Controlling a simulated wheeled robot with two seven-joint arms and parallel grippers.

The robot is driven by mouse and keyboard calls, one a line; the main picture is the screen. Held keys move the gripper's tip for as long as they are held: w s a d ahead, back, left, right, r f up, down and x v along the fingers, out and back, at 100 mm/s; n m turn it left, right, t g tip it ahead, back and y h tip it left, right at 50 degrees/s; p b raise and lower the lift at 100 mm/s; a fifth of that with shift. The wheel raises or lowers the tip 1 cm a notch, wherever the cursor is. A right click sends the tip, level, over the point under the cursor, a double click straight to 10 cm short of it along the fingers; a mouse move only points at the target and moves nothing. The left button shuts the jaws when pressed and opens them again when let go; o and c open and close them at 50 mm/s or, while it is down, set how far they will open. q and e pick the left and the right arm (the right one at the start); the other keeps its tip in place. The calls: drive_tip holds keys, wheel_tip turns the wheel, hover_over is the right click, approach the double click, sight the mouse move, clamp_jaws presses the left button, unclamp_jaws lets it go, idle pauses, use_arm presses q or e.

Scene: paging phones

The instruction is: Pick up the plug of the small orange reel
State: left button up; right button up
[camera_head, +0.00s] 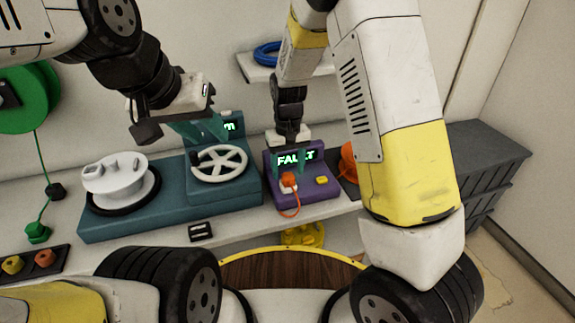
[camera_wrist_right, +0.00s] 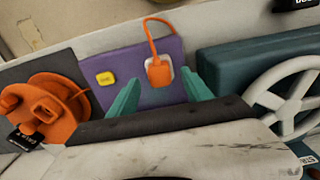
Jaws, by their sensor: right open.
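The orange plug (camera_head: 288,181) sits at a white socket on the front of the purple box (camera_head: 273,200), with an orange cable looping from it. In the right wrist view the plug (camera_wrist_right: 159,71) shows between and beyond the teal fingertips. My right gripper (camera_wrist_right: 162,95) is open and empty, apart from the plug; in the head view it is just above the plug (camera_head: 289,155). The small orange reel (camera_head: 347,160) is right of the box, partly hidden by my right arm; it also shows in the right wrist view (camera_wrist_right: 50,108). My left gripper (camera_head: 207,133) is near the white handwheel; its finger opening is unclear.
The white handwheel (camera_head: 219,164) and a white reel (camera_head: 118,180) stand on a teal base (camera_head: 160,219) to the left. The purple box has a yellow button (camera_head: 321,181) and a lit display. A green plug (camera_head: 38,232) lies at far left. A grey cabinet (camera_head: 488,150) stands right.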

wheel_tip(320, 180, down, 2)
drive_tip(key=shift+f, duration=0.1)
clamp_jaws()
drive_tip(key=shift+r, duration=0.25)
